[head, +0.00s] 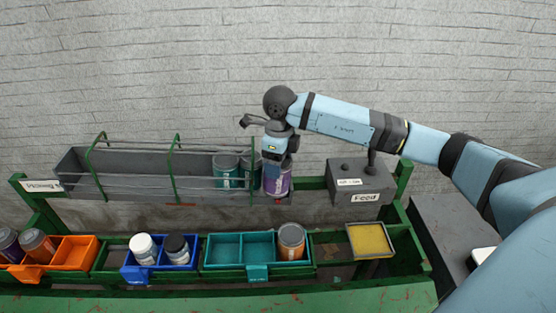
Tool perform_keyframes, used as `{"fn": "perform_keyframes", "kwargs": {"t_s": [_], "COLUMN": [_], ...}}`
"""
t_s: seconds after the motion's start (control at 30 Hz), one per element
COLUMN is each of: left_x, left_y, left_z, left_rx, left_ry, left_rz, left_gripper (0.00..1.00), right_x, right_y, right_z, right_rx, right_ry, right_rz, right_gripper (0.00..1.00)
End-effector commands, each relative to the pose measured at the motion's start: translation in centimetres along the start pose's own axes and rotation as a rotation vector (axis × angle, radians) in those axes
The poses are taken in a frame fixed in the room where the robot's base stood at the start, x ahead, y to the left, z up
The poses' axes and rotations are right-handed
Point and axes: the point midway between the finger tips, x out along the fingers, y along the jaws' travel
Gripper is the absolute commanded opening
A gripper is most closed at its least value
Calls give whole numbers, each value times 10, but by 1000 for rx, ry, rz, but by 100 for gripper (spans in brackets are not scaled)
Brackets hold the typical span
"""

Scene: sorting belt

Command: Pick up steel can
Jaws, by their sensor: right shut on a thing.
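My right gripper (277,158) points down at the right end of the grey trough (120,165) and is shut on a can with a purple label (277,182). The gripper hides the can's top. Two teal-labelled cans stand in the trough just left of it, one (227,172) in clear view and one (247,172) partly hidden. I cannot tell whether the held can touches the trough floor. My left gripper is not in view.
A grey feed box (361,182) stands right of the trough. In front are an orange bin (75,253), a blue bin (160,263) with two bottles, a teal bin (225,250) with an orange can (291,241), and a yellow pad (370,240). Green rails (176,160) arch over the trough.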

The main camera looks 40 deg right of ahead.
Motion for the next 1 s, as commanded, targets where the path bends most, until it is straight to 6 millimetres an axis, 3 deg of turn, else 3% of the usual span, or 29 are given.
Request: {"fn": "perform_keyframes", "kwargs": {"t_s": [0.5, 1.0], "left_x": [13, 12], "left_y": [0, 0], "left_z": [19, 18], "left_rx": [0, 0], "left_ry": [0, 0], "left_rz": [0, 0], "left_gripper": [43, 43], "right_x": [5, -5], "right_y": [101, 156], "right_z": [-45, -69], "right_rx": [-4, -3], "right_ry": [-1, -1], "right_rz": [0, 0], "right_gripper": [41, 41]}}
